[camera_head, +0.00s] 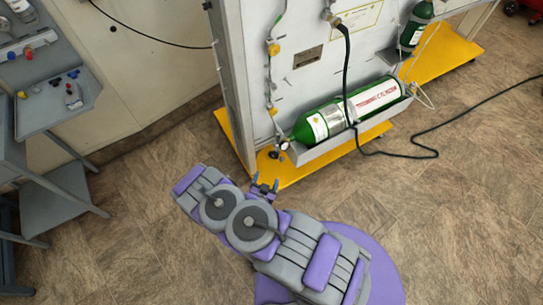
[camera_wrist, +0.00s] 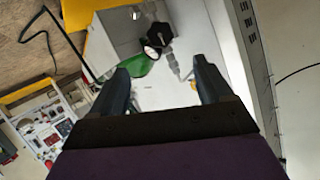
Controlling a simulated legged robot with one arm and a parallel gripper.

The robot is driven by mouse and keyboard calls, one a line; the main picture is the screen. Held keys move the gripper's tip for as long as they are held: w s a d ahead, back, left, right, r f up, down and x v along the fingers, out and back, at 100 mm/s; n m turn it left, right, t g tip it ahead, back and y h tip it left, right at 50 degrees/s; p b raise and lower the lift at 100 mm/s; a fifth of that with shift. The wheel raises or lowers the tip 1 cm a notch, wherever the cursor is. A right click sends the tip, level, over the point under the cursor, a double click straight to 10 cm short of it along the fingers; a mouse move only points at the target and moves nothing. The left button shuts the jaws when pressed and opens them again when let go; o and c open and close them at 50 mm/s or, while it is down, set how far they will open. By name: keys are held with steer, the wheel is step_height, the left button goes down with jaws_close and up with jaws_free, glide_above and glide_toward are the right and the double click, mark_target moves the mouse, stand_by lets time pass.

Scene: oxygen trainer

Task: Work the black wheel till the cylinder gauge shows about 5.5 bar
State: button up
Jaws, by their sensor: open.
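The green cylinder (camera_head: 325,122) with a white label lies in a grey tray on the side of the panel stand. At its left end is a small round gauge (camera_head: 284,145), with a dark part beside it that may be the black wheel. The gauge reading is too small to make out. In the wrist view a dark round fitting (camera_wrist: 152,47) shows beyond the fingertips, beside the green cylinder end (camera_wrist: 140,66). My gripper (camera_head: 264,184) is open and empty, just short of the fittings and apart from them. It also shows in the wrist view (camera_wrist: 161,66).
The panel stand (camera_head: 304,57) rises on a yellow base (camera_head: 290,172). A black hose (camera_head: 347,75) hangs in front of the cylinder and trails right across the floor. A second green cylinder (camera_head: 414,28) stands behind. A grey trolley (camera_head: 60,100) is at left.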

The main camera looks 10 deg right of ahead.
mark_target(273, 157)
steer(key=b+x, duration=0.3)
steer(key=x, duration=1.3)
steer(key=shift+w, duration=0.3)
steer(key=shift+c, duration=0.4)
